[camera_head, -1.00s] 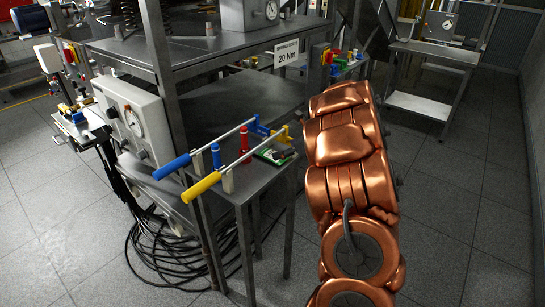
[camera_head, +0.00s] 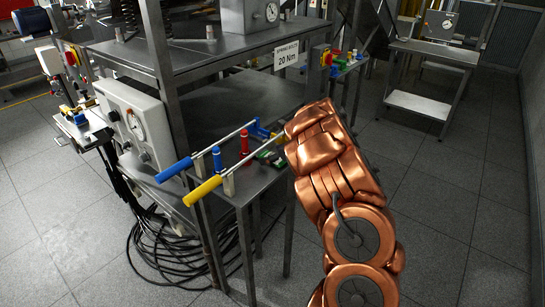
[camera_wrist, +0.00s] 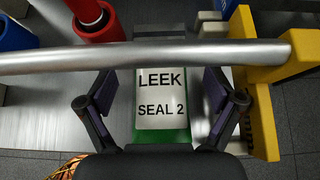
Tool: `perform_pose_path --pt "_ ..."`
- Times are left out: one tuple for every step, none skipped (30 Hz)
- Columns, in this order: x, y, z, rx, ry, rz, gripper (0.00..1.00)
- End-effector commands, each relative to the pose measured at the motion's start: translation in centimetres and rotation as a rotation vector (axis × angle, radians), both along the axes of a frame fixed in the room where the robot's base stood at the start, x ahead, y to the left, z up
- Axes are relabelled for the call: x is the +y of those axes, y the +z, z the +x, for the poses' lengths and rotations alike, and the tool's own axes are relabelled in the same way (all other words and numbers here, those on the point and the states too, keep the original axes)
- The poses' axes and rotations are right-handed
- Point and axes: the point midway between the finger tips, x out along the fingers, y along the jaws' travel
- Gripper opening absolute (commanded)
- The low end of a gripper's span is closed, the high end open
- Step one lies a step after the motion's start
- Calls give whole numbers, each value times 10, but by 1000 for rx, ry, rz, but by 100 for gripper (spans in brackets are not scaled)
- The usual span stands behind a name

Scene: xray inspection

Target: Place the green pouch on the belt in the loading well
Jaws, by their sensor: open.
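The green pouch (camera_wrist: 163,138) shows in the wrist view as a green item with a white label reading "LEEK SEAL 2". In the head view the green item (camera_head: 266,155) lies on the small metal table, partly covered by my arm. My gripper (camera_wrist: 160,88) is open, with one finger on each side of the pouch in the wrist view; I cannot tell whether they touch it. A silver bar (camera_wrist: 130,58) crosses the wrist view and covers the pouch's upper part. I cannot make out a belt or loading well.
Two silver rods with a blue handle (camera_head: 174,169) and a yellow handle (camera_head: 203,191) run across the small table (camera_head: 255,180). A red post (camera_head: 244,142) and a blue post (camera_head: 217,158) stand near them. Black cables (camera_head: 160,255) lie on the floor.

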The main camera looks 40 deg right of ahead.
Motion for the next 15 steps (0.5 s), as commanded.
perform_pose_path --pt "0 0 0 0 0 0 92" --pt "0 0 0 0 0 0 92" --pt "0 0 0 0 0 0 92" --pt "0 0 0 0 0 0 92" --pt "0 0 0 0 0 0 92" --pt "0 0 0 0 1 -1 92" --pt "0 0 0 0 1 -1 90" --pt "0 0 0 0 1 -1 86" --pt "0 0 0 0 1 -1 82" --pt "0 0 0 0 1 -1 79" --pt "0 0 0 0 1 -1 76" --pt "0 0 0 0 1 -1 72" --pt "0 0 0 0 1 -1 69" --pt "0 0 0 0 1 -1 66" --pt "0 0 0 0 1 -1 62"
